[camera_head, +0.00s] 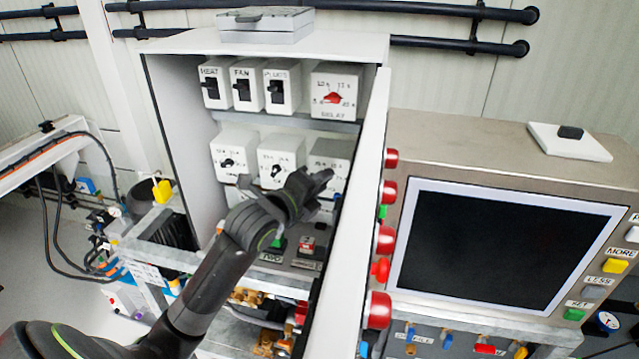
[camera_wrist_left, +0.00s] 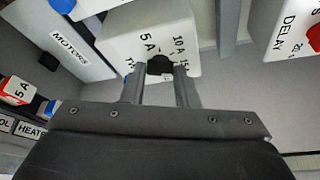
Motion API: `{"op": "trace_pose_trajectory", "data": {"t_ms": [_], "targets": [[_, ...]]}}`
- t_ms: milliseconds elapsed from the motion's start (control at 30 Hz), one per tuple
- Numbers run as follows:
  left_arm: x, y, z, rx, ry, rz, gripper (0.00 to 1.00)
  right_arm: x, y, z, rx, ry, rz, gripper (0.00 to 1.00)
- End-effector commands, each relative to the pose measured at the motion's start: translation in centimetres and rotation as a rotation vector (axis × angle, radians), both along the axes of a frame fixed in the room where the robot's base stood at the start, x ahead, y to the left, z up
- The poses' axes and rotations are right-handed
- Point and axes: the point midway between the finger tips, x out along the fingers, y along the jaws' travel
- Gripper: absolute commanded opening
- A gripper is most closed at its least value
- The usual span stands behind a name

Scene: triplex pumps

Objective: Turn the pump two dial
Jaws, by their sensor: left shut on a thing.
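My left gripper (camera_head: 312,182) reaches into the open cabinet at the right-hand dial box (camera_head: 330,150) of the middle row. In the left wrist view the gripper (camera_wrist_left: 160,78) is shut on the black dial knob (camera_wrist_left: 160,65) of a white box (camera_wrist_left: 125,36) marked 5 A, 10 A and a partly covered 15 A. One finger is on each side of the knob. The box's name is mostly hidden, with only a letter T showing, so I cannot read which pump it is. Two more dial boxes, the left (camera_head: 228,160) and the middle (camera_head: 275,170), stand beside it. My right gripper is out of view.
Above are switch boxes HEAT (camera_head: 211,88), FAN (camera_head: 243,86) and PLUGS (camera_head: 281,90), and the DELAY box (camera_head: 334,98) with a red dial. The open cabinet door (camera_head: 362,200) stands close at the right of the gripper. A monitor (camera_head: 500,255) is beyond it.

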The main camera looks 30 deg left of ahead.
Motion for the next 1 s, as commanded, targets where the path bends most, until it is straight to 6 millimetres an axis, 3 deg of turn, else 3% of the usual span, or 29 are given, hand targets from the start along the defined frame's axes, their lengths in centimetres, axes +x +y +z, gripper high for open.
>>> {"op": "trace_pose_trajectory", "data": {"t_ms": [600, 633, 767, 1000], "targets": [[0.00, 0.03, -0.16, 0.041, 0.015, 0.002, 0.04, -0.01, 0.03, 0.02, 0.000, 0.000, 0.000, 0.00], [0.00, 0.03, -0.16, 0.040, 0.015, 0.002, 0.30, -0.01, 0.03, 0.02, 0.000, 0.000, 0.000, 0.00], [0.00, 0.01, -0.12, 0.040, 0.014, 0.002, 0.47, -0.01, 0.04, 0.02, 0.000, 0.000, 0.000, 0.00], [0.01, 0.00, -0.02, 0.039, 0.012, 0.001, 0.49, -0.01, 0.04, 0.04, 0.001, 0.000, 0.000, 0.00]]}}
